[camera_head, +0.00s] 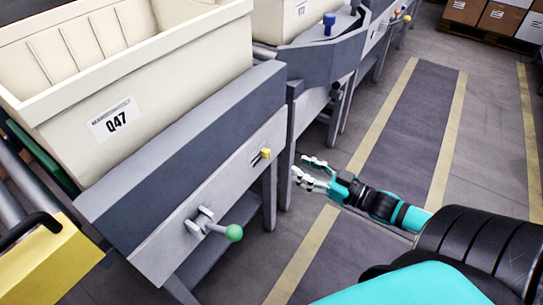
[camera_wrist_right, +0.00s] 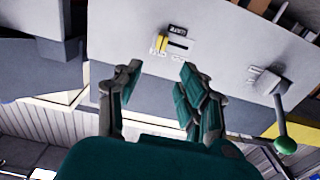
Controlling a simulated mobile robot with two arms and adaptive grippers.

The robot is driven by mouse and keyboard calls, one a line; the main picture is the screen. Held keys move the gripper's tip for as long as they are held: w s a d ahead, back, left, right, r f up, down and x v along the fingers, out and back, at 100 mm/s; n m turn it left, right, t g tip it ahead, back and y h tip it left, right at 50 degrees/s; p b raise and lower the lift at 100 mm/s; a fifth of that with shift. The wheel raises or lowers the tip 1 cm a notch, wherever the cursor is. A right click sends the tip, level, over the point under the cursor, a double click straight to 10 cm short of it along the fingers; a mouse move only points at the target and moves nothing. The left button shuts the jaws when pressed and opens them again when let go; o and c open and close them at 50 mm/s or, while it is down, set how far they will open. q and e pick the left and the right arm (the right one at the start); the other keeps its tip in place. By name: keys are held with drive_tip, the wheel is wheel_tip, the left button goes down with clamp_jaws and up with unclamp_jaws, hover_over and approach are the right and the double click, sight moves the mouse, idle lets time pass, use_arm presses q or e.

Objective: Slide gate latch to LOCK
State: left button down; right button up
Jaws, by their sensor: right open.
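The latch is a small yellow tab (camera_head: 266,153) in a dark slot on the grey front panel (camera_head: 240,162) of the bench under the bin. In the right wrist view the yellow tab (camera_wrist_right: 161,43) sits at the left end of the slot, with a dark label above and lettering below that I cannot read. My right gripper (camera_head: 309,173) is open and empty, to the right of the tab and apart from it. In the wrist view its fingers (camera_wrist_right: 160,75) stand apart, with the tab beyond the gap between them. My left gripper is not in view.
A lever with a green ball knob (camera_head: 233,233) sticks out of the same panel; the knob (camera_wrist_right: 286,145) also shows in the right wrist view. A cream bin marked Q47 (camera_head: 180,75) stands on the bench. The striped floor lane (camera_head: 400,130) to the right is clear.

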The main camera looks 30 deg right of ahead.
sight(269, 152)
drive_tip(key=b+x, duration=0.1)
drive_tip(key=x, duration=0.5)
drive_tip(key=b+x, duration=0.1)
drive_tip(key=x, duration=0.2)
drive_tip(key=shift+w+f, duration=0.1)
drive_tip(key=shift+w, duration=0.05)
drive_tip(key=shift+w+a, duration=0.2)
drive_tip(key=shift+w, duration=0.3)
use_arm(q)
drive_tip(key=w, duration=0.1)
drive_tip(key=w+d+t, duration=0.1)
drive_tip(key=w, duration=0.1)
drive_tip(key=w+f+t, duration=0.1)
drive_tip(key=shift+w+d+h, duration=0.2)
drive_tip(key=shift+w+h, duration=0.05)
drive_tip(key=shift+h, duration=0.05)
use_arm(e)
drive_tip(key=shift+c, duration=0.2)
clamp_jaws()
